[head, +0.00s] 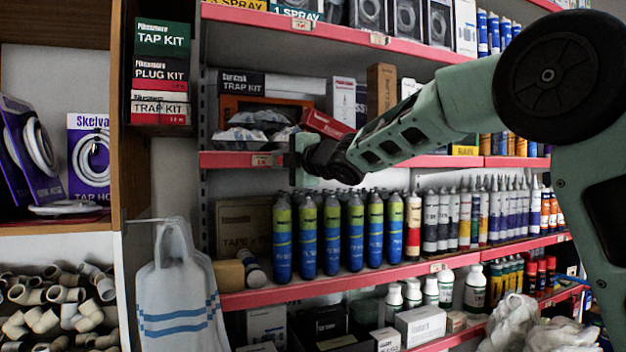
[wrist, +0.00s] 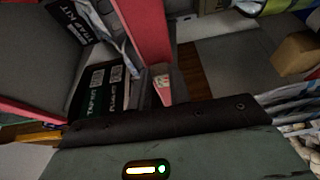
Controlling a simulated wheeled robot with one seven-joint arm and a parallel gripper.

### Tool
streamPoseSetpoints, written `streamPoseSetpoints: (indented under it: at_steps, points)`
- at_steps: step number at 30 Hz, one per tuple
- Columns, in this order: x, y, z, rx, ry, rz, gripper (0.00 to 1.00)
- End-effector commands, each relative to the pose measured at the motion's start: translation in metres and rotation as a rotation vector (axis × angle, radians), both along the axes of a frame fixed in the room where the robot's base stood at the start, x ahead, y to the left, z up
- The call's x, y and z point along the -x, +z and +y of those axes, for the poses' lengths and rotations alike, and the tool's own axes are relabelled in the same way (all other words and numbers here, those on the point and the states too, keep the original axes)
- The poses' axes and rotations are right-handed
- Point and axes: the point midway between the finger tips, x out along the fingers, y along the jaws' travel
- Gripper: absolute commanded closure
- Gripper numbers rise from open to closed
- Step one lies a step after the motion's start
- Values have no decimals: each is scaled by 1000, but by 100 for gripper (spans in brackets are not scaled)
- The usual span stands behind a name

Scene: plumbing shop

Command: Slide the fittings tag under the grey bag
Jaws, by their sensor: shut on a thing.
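My gripper (head: 298,160) is at the red front edge of the middle shelf, its dark fingers upright across the rail. It is shut at the rail, and the fingers hide most of what it grips. A small pale tag (head: 262,160) shows on the rail just left of the fingers. A tag (wrist: 162,80) also shows on the red rail in the wrist view, right beside the dark gripper bar. Its print is too small to read. Crumpled grey bags (head: 240,138) lie on the shelf just above and left of my gripper.
A red-and-white box (head: 326,123) tilts on the shelf behind my gripper. Spray cans (head: 331,232) stand on the shelf below. A grey-white carrier bag (head: 180,295) with blue stripes hangs at lower left. The rail (head: 225,160) left of the tag is clear.

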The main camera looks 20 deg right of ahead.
Motion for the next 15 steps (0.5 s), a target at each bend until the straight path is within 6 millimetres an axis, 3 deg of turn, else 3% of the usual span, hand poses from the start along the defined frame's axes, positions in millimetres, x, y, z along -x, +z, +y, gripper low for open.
streamPoseSetpoints:
  at_steps: [6, 15]
  points:
    - [1, -4, 33, 2, 2, 2, 100]
    - [1, -2, 43, 1, 0, 4, 100]
